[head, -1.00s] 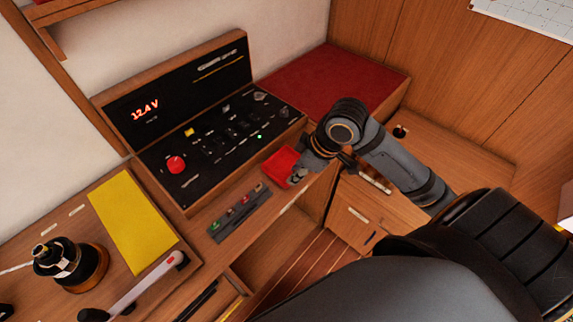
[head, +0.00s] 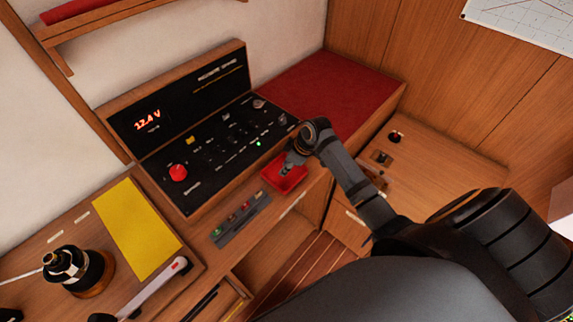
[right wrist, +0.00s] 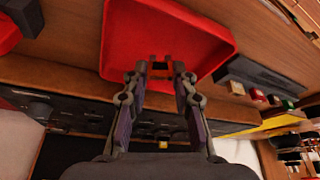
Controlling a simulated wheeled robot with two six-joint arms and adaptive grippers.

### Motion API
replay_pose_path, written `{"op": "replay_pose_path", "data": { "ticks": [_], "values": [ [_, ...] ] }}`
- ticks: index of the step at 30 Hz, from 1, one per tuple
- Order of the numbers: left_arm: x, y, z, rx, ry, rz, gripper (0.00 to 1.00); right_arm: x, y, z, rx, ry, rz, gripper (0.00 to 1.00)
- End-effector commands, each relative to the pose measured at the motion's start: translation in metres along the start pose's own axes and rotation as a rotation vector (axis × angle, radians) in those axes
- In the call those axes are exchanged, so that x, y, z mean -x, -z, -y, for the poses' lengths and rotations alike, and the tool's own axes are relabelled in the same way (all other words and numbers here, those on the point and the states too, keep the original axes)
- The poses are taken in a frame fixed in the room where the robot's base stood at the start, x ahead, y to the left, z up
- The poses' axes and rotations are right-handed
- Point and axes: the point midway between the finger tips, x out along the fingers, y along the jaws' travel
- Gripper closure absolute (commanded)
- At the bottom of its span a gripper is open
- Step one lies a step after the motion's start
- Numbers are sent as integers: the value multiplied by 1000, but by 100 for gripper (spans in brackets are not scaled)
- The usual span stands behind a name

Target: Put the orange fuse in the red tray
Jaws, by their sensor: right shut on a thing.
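The red tray (head: 294,183) sits on the wooden ledge in front of the black panel. It also fills the upper middle of the right wrist view (right wrist: 190,32). My right gripper (head: 287,168) points down over the tray. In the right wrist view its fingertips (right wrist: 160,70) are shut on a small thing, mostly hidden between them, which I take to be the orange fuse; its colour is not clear. I cannot tell whether it touches the tray floor. My left gripper is not in view.
A grey fuse rack (head: 240,222) with several coloured pieces lies left of the tray. The black panel (head: 215,150) with a red knob (head: 178,173) rises behind it. A red cushion (head: 335,85) is at the back. A yellow sheet (head: 135,230) lies at left.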

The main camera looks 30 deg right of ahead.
Motion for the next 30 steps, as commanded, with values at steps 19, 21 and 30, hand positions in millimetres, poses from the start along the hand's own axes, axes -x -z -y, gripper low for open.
{"op": "replay_pose_path", "data": {
  "ticks": [19,21,30],
  "values": [
    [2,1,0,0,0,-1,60,-7,-3,0,1,-2,0,51],
    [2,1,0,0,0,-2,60,-7,-3,0,1,-2,0,51],
    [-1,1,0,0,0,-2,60,7,-3,-2,3,-6,-1,51]
  ]
}}
